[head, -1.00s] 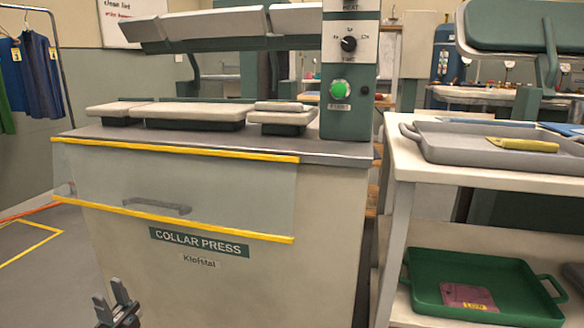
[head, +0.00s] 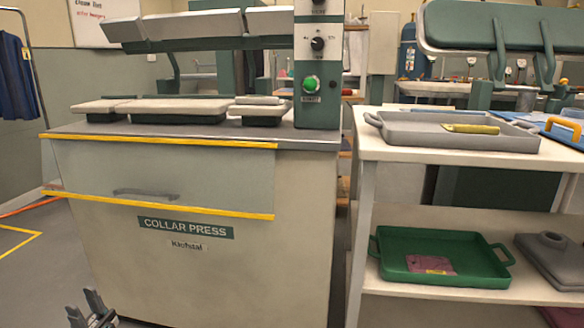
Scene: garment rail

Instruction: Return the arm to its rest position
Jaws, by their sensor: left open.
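My left gripper (head: 91,309) shows at the bottom left of the head view. Its two dark fingers are apart, with nothing between them. It is in front of the lower part of the collar press cabinet (head: 220,275), apart from anything I can see. The rest of my left arm is below the frame edge. My right gripper is not in view.
The collar press has a clear guard (head: 160,175) with yellow edges and a green button (head: 311,83). Floor (head: 30,270) at left is free.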

